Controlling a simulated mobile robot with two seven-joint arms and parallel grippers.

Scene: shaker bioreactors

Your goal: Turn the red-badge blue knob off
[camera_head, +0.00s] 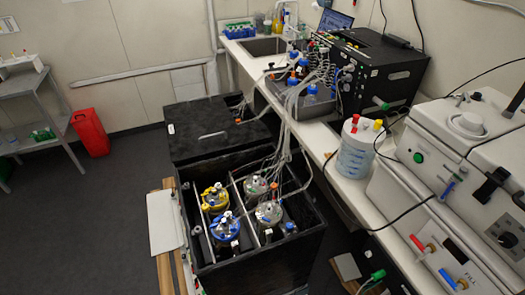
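A blue knob (460,283) sticks out low on the front of the large white machine (470,235) at the right, near the bottom edge of the view. A red knob (420,246) sits up and left of it on the same front. A small blue handle (447,190) shows higher on that machine. I cannot make out a red badge beside either blue part, nor tell whether they are turned on or off. Neither of my grippers is in view.
A black open box (262,268) with several tubed vessels stands on the floor in the middle. A white bench (318,137) carries a black unit (365,72) and a clear jar (355,153). A red bin (90,132) stands left.

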